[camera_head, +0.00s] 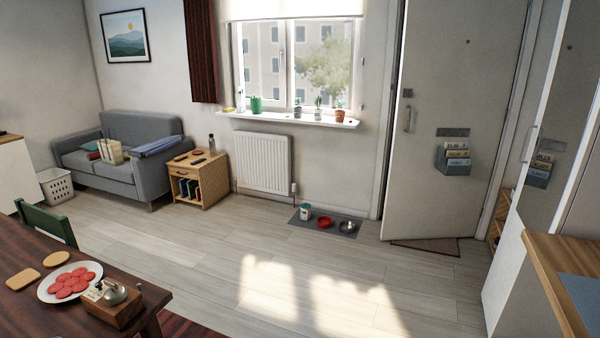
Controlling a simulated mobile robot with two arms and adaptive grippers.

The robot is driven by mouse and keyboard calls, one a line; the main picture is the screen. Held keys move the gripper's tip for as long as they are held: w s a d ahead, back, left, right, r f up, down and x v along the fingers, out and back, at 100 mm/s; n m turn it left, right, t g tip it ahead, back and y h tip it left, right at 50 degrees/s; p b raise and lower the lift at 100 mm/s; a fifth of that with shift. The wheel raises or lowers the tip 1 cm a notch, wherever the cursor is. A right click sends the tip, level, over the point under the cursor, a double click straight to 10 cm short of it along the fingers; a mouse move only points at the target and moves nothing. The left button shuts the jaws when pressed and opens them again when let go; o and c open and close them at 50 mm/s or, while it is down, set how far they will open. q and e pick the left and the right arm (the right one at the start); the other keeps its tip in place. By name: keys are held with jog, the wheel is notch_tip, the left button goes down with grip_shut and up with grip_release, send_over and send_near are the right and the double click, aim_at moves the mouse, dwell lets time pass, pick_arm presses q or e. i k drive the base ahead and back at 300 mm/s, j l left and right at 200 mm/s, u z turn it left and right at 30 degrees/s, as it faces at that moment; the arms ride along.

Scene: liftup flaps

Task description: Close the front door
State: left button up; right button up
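The front door (453,95) is a pale grey panel right of the window. It has a handle (409,118) and a dark lock plate near its left edge, and a peephole higher up. A rack with papers (456,157) hangs on its face below a dark letter plate. The door's left edge stands near the wall and frame; I cannot tell how wide any gap is. A brown mat (428,246) shows as a triangle below its bottom edge, partly hidden by the door. Neither of my grippers is in view.
A tall glossy panel with a handle (530,144) stands right of the door, showing a similar rack. A grey mat with bowls (323,220) lies left of the door. A dining table (60,316) and a wooden counter (553,280) flank clear floor (330,280).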

aim_at(459, 59)
jog(key=i, duration=1.95)
jog(key=i+z, duration=0.1)
jog(key=i, duration=0.6)
jog(key=i+j+z, duration=0.1)
jog(key=i, duration=0.55)
jog(key=i+j+z, duration=0.1)
jog(key=i, duration=0.6)
jog(key=j, duration=0.1)
